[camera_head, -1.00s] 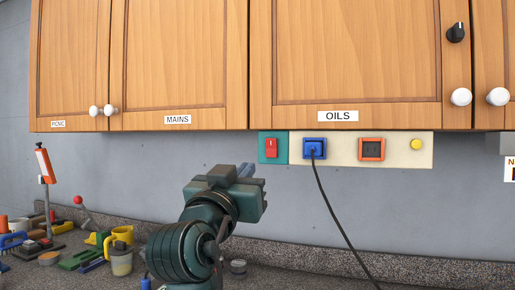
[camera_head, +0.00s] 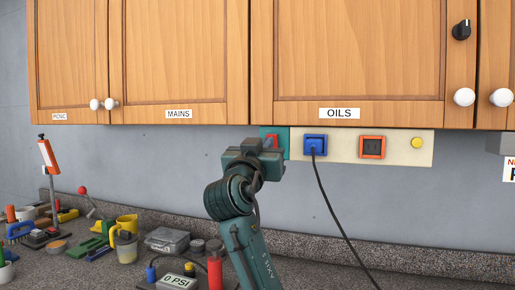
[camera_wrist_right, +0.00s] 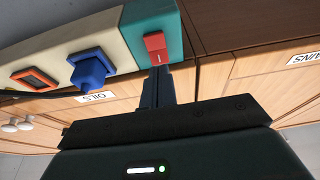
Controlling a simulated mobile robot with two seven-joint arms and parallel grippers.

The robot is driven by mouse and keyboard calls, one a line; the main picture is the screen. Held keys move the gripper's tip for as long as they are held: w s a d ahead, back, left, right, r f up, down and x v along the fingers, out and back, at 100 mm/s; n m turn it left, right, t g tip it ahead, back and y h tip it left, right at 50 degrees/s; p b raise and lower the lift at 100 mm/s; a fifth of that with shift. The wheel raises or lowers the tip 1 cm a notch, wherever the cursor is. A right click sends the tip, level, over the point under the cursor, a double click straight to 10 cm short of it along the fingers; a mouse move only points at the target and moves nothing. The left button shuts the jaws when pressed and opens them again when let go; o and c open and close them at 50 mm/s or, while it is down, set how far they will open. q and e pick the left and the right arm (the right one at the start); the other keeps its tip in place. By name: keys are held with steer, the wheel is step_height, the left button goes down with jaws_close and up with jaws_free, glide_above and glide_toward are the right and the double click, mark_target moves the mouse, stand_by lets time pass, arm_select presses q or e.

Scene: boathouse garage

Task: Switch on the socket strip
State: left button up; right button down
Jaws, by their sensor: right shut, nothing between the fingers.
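The socket strip (camera_head: 345,149) is fixed to the wall under the OILS cupboard. Its teal left end carries a red rocker switch (camera_head: 271,137), partly hidden by my right gripper (camera_head: 268,146). The wrist view shows the red switch (camera_wrist_right: 155,42) whole, with the teal end (camera_wrist_right: 172,22) around it. My right gripper's closed, empty fingers (camera_wrist_right: 157,73) point at the switch from just in front of it. I cannot tell whether the tips touch it. A blue plug (camera_head: 315,145) sits in the strip beside an orange-framed socket (camera_head: 372,147) and a yellow round piece (camera_head: 416,143). My left gripper is not in view.
Wooden cupboards (camera_head: 180,60) hang directly above the strip. A black cable (camera_head: 330,210) hangs from the blue plug to the counter.

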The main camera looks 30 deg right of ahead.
steer(key=shift+x, duration=1.1)
steer(key=shift+w+d+r, duration=0.15)
